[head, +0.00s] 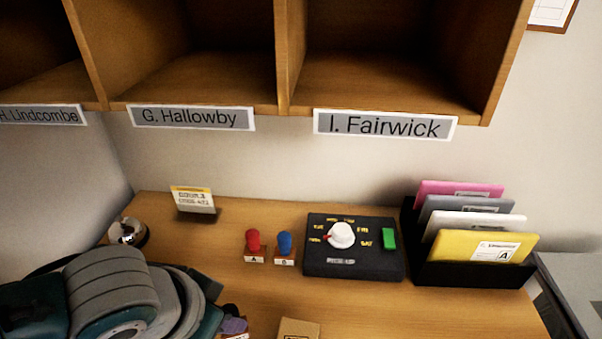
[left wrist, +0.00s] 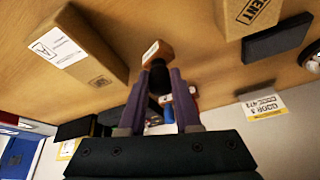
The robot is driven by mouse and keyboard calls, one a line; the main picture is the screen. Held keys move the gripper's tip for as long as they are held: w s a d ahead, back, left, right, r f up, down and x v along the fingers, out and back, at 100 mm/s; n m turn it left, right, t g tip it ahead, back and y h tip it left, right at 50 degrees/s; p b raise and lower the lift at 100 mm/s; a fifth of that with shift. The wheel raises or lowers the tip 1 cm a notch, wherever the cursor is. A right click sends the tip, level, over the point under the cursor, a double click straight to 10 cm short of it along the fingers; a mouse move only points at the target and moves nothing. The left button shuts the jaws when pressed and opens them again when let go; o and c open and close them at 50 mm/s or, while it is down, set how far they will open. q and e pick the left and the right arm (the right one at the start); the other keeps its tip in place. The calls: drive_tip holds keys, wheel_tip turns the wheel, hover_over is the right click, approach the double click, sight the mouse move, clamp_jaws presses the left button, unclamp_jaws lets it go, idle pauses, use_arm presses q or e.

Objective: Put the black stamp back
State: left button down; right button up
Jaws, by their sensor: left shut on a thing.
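The black stamp (left wrist: 159,76) is between the fingers of my left gripper (left wrist: 152,100) in the left wrist view. Its black handle is gripped, and its brown base with a white label points away from the gripper. In the head view my left gripper (head: 233,325) shows only as purple fingertips at the bottom edge, partly hidden by my arm. A red stamp (head: 253,241) and a blue stamp (head: 285,243) stand upright side by side, with labelled bases, left of the black dial box (head: 353,262). My right gripper is out of view.
A file holder (head: 470,274) with coloured folders stands at right. A sign (head: 194,199) and bell (head: 128,232) are at left. A carton (head: 298,329) is at the front. The left wrist view shows another carton (left wrist: 84,50) and a black block (left wrist: 277,40). Pigeonholes overhang the back.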

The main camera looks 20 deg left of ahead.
use_arm(q)
drive_tip(key=w+a+b, duration=0.2)
drive_tip(key=w+b, duration=0.1)
drive_tip(key=w+a+b, duration=0.5)
drive_tip(key=w+b, duration=0.2)
drive_tip(key=shift+w+a+f, duration=0.1)
drive_tip(key=shift+a+f, duration=0.1)
drive_tip(key=shift+f, duration=0.1)
drive_tip(key=shift+w+a+r+b, duration=0.2)
drive_tip(key=shift+w+a+b, duration=0.05)
drive_tip(key=shift+w+b, duration=0.15)
drive_tip(key=w+a+b, duration=0.1)
drive_tip(key=b, duration=0.1)
drive_tip(key=w+a+f+b, duration=0.1)
drive_tip(key=b, duration=0.2)
drive_tip(key=shift+w+f, duration=0.1)
drive_tip(key=shift+w, duration=0.3)
drive_tip(key=shift+s+f+b, duration=0.1)
drive_tip(key=shift+b, duration=0.25)
drive_tip(key=c, duration=0.6)
unclamp_jaws()
